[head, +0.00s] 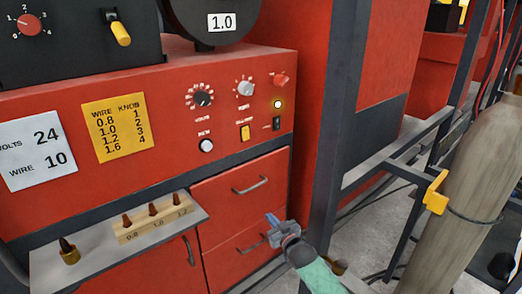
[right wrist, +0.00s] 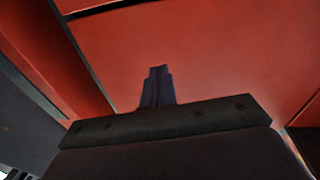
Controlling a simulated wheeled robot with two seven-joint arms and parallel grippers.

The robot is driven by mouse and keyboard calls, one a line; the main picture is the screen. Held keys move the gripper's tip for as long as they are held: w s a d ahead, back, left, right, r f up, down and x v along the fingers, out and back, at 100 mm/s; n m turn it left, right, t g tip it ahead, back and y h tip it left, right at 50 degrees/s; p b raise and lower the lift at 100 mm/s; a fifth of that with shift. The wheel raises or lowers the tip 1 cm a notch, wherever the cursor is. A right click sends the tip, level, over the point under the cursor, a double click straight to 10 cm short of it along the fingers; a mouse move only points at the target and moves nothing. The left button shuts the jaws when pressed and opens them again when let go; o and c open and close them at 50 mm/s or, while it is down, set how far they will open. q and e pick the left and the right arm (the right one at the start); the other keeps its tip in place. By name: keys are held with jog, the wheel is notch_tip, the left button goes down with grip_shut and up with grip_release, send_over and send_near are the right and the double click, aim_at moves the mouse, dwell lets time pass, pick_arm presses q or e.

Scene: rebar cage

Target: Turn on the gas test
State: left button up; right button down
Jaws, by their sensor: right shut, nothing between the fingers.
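The red welder's control panel (head: 235,105) is in the middle of the head view. It carries a yellow rocker switch (head: 245,132), a small black switch (head: 277,123), a lit round lamp (head: 278,104) and a white round button (head: 206,145). The small labels are too blurred to tell which is the gas test. My right gripper (head: 272,219) is shut and empty, below the panel in front of the drawers. Its closed fingers also show in the right wrist view (right wrist: 157,87), against red surfaces. My left gripper is not in view.
Two red drawers with handles (head: 250,186) are below the panel. A shelf (head: 105,262) with a wooden nozzle block (head: 152,224) juts out at left. A dark upright post (head: 340,130) and a gas cylinder (head: 470,190) stand at right.

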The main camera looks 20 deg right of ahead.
aim_at(247, 135)
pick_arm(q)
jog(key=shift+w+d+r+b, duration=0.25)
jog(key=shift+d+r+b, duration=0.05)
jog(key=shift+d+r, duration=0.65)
pick_arm(e)
jog(key=s+r+t+y, duration=0.2)
jog(key=s+r+t, duration=0.1)
jog(key=r, duration=0.9)
jog(key=s+a+r+n+t+y, duration=0.1)
jog(key=s+r, duration=0.4)
jog(key=r, duration=0.6)
jog(key=t+y, duration=0.1)
jog(key=y, duration=0.1)
jog(key=shift+a+r+t+y, duration=0.15)
jog(key=shift+r+t+y, duration=0.15)
jog(key=shift+r+t, duration=0.1)
jog(key=shift+w, duration=0.1)
